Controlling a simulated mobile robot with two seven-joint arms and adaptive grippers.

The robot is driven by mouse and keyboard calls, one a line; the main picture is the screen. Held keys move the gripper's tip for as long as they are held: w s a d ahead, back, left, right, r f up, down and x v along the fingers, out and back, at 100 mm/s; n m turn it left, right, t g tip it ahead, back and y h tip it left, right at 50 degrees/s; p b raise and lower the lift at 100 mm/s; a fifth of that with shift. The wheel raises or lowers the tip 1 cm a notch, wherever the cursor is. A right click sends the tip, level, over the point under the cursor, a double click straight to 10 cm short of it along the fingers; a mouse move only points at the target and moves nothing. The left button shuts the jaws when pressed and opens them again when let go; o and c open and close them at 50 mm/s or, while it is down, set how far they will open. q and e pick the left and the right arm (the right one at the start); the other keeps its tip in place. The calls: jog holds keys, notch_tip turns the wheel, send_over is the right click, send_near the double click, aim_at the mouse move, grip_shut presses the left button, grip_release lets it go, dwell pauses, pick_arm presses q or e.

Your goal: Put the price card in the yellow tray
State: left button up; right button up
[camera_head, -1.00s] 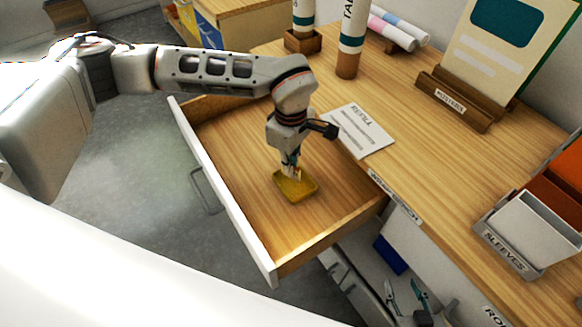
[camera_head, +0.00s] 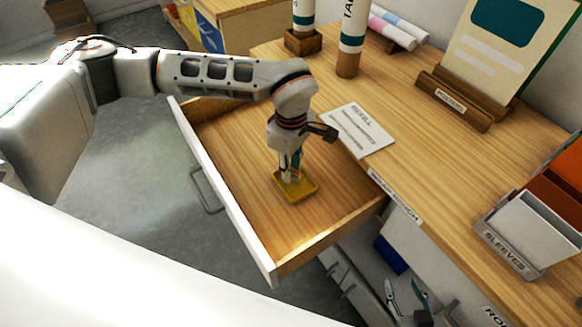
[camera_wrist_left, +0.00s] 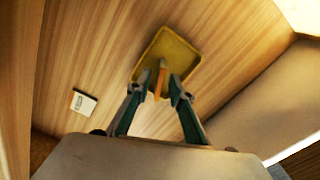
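The yellow tray (camera_head: 306,194) lies on the floor of the open drawer; it also shows in the wrist view (camera_wrist_left: 180,52). My left gripper (camera_head: 290,178) points down over it, with its fingertips low at the tray. Its fingers are spread, with a gap on both sides of a thin orange piece (camera_wrist_left: 160,78). This looks like a card seen edge-on, at the tray; whether it touches the tray floor I cannot tell. A small white card with an orange edge (camera_wrist_left: 83,102) lies apart on the wood, left of the tray in the wrist view. My right gripper is out of view.
The drawer's white front (camera_head: 222,190) and side walls surround my gripper. A REFILL sheet (camera_head: 358,130) lies on the tabletop beside the drawer. Posters in a wooden stand (camera_head: 455,100), upright tubes (camera_head: 350,45) and a SLEEVES box (camera_head: 520,238) stand on the table.

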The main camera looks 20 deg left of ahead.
pick_arm(q)
notch_tip(320, 180, up, 12)
dwell(0.4)
jog(key=shift+f, duration=0.1)
dwell(0.3)
